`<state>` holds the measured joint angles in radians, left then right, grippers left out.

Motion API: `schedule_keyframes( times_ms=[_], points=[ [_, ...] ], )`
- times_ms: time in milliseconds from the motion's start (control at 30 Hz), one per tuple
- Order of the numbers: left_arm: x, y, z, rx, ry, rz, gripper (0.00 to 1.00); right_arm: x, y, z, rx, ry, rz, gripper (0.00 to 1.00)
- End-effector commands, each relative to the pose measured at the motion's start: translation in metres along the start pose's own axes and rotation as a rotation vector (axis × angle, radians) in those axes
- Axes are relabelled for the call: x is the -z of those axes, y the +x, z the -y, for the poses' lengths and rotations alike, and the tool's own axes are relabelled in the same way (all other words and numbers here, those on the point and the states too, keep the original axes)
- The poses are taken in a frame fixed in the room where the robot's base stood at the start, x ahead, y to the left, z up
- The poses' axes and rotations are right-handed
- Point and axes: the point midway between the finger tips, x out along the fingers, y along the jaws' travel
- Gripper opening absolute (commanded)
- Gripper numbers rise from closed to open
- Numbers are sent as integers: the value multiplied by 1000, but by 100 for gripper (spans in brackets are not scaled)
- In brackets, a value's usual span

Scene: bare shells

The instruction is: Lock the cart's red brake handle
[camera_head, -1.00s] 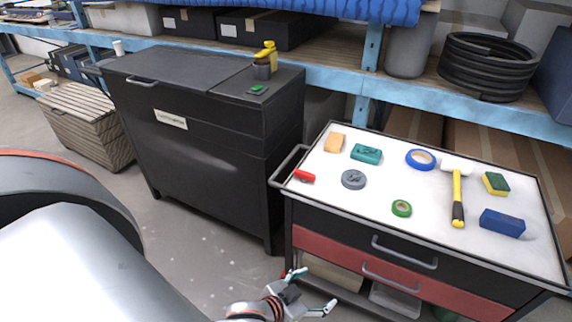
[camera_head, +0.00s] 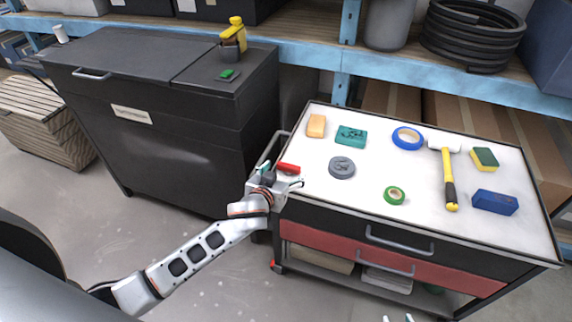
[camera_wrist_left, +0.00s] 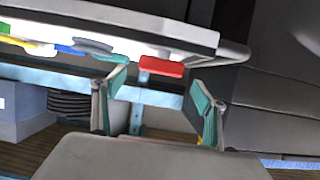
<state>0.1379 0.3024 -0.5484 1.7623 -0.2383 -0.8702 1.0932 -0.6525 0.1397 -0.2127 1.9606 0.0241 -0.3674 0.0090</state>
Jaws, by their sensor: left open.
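The red brake handle (camera_head: 289,168) sits at the left edge of the cart's white top (camera_head: 300,205), by the grey push bar (camera_head: 268,150). In the left wrist view the red handle (camera_wrist_left: 162,66) shows ahead, in the gap between the two fingers. My left gripper (camera_head: 283,177) is open at the cart's left edge, its fingers on either side of the handle in the picture. I cannot tell whether they touch it. Only the tips of my right gripper (camera_head: 398,318) show at the bottom edge, low in front of the cart.
On the cart top lie a grey disc (camera_head: 342,167), green tape (camera_head: 394,195), blue tape (camera_head: 407,138), a hammer (camera_head: 449,180), sponges and blocks. A black cabinet (camera_head: 170,150) stands close at the left. Blue shelving (camera_head: 300,56) runs behind.

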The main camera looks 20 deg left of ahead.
Motion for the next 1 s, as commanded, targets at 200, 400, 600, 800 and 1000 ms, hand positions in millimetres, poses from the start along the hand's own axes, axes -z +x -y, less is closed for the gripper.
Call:
schedule_keyframes(
  times_ms=[200, 400, 600, 800, 1000],
  points=[
    [-1, 34, 0, 0, 2, 0, 72, -11, 3, 1, 2, -1, 11, 32],
    [-1, 48, 0, 0, 2, 1, 72, -12, 5, 1, 1, -1, 10, 32],
    [0, 50, 0, -1, 0, 0, 72, -8, 5, 0, 0, -1, 2, 32],
    [0, 50, 0, -1, 0, 0, 46, -5, 5, 0, 0, -1, -2, 32],
    [0, 50, 0, -1, 0, 1, 33, -5, 5, 0, 0, 0, -2, 32]
  ],
)
